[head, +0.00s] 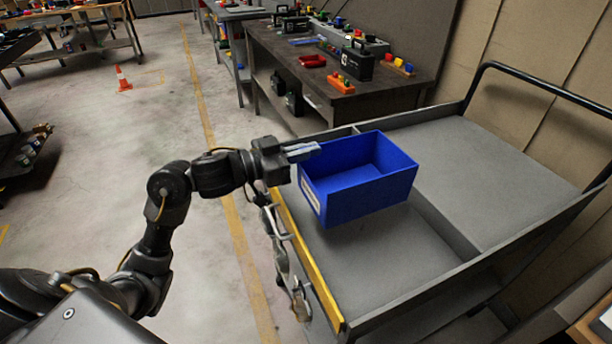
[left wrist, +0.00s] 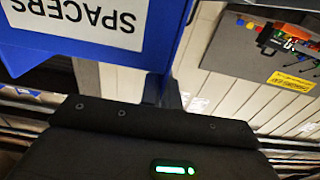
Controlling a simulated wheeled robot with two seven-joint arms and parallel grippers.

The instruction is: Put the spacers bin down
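The spacers bin (head: 358,196) is a blue open-top box with a white label on its left side. It looks empty inside. The label reads SPACERS, upside down, in the left wrist view (left wrist: 85,22). My left gripper (head: 303,151) is at the bin's upper left rim, with its fingers closed on the wall. The bin is roughly level over the left compartment of the grey cart (head: 372,281), and a soft shadow lies under it. It seems slightly above the cart floor, but the exact gap is hard to tell. My right gripper is not in view.
A divider (head: 447,229) separates the cart's left and right compartments; both floors look otherwise clear. A yellow strip (head: 309,262) edges the cart's near-left side. A dark workbench (head: 310,75) with several parts stands behind. An orange cone (head: 123,79) is far left.

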